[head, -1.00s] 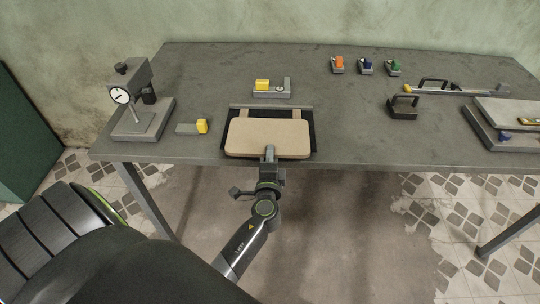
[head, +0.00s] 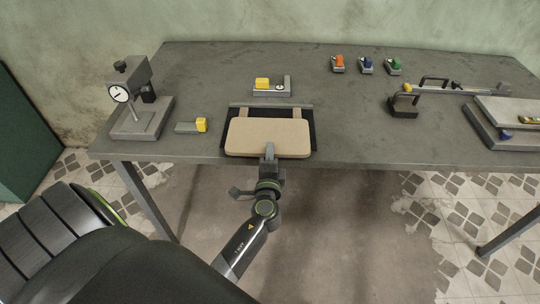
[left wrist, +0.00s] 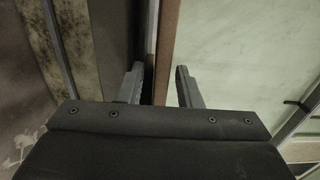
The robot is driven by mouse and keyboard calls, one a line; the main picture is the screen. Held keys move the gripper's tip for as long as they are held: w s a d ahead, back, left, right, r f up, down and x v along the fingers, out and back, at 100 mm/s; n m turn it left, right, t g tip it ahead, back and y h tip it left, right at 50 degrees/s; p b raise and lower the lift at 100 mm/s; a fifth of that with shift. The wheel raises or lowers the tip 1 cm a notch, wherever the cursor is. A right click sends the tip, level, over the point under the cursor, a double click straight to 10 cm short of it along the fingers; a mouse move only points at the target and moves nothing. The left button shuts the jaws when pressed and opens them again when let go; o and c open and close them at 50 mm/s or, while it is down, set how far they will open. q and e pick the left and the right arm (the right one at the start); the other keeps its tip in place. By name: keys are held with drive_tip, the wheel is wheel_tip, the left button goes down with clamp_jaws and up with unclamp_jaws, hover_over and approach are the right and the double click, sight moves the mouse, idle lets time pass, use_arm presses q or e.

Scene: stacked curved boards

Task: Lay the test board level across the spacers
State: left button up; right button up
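The tan test board (head: 268,137) lies over the dark mat (head: 233,117) at the front of the table and looks about level. The two light spacers (head: 243,112) (head: 297,113) show past its far edge; their near parts are hidden under it. My left gripper (head: 269,152) is at the middle of the board's near edge. In the left wrist view its fingers (left wrist: 160,80) stand apart, on either side of a brown strip that looks like the board, with gaps beside it. My right gripper is not in view.
A dial gauge stand (head: 138,105) and a yellow-ended block (head: 195,125) are on the left. A grey fixture (head: 272,87) stands behind the board. Several coloured clips (head: 366,66), a handled bar (head: 450,88) and a stepped block (head: 500,125) are on the right.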

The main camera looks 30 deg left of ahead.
use_arm(q)
drive_tip(key=shift+s+f, duration=0.1)
drive_tip(key=shift+f, duration=0.05)
idle(0.3)
drive_tip(key=shift+b+v, duration=0.9)
drive_tip(key=shift+v, duration=2.05)
drive_tip(key=shift+o, duration=0.2)
drive_tip(key=o, duration=0.5)
drive_tip(key=shift+o, duration=0.2)
